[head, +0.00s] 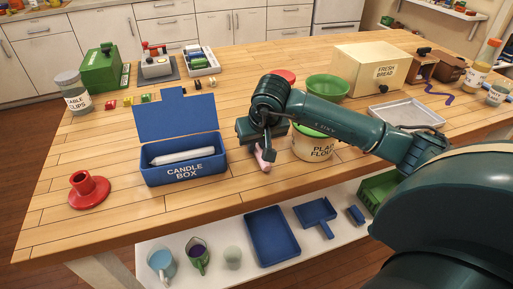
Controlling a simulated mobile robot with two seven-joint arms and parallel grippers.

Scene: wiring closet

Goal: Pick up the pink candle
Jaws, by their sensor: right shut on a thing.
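The pink candle (264,160) is between the fingers of my right gripper (264,148), to the right of the blue candle box. Part of the candle is hidden by the gripper. My right gripper is shut on it, low over the table; I cannot tell whether the candle touches the table. The open candle box (184,172) has its lid raised at the back and a white candle (183,156) lying in it. My left gripper is not in view.
A red candle holder (89,190) stands left of the box. The plain flour tub (313,147) stands close to the right of my gripper, with a green bowl (327,87) behind. A metal tray (406,113) lies further right. The table's front edge is near.

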